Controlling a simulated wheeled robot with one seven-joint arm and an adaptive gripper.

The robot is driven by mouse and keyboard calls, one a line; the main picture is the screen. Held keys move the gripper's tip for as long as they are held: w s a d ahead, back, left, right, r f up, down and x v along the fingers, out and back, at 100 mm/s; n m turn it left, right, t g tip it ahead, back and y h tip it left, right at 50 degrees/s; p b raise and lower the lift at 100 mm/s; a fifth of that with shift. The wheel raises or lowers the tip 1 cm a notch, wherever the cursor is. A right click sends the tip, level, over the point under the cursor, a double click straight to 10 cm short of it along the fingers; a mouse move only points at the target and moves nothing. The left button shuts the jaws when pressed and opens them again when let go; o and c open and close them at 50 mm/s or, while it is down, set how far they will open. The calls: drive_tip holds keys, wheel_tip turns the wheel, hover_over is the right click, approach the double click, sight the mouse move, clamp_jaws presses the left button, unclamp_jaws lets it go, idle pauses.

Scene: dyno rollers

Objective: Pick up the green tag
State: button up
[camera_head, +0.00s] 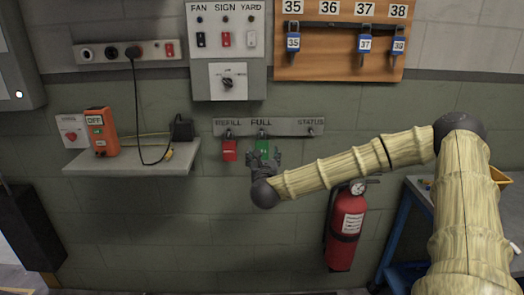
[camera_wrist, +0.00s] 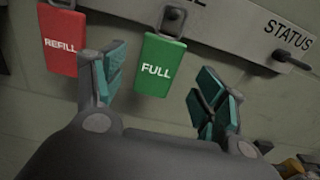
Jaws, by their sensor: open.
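The green tag (camera_wrist: 156,66), marked FULL, hangs from a hook on the grey rail (camera_head: 295,127) under the word FULL. In the head view the green tag (camera_head: 262,147) is partly covered by my gripper (camera_head: 264,158). In the wrist view my gripper (camera_wrist: 160,85) is open, with one teal-padded finger on each side below the tag. The tag shows between the fingers, nearer the left one. No finger visibly touches it. A red tag (camera_wrist: 61,42), marked REFILL, hangs to the left, close to my left finger.
The hook under STATUS (camera_head: 311,131) is empty. A shelf (camera_head: 140,161) with an orange box (camera_head: 101,132) is on the left. A fire extinguisher (camera_head: 345,225) hangs below my arm. A key board (camera_head: 341,66) is above right.

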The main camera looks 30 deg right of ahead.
sight(262, 150)
drive_tip(key=shift+p+x, duration=0.5)
drive_tip(key=shift+x, duration=2)
drive_tip(key=shift+a+f, duration=0.1)
drive_tip(key=c, duration=1)
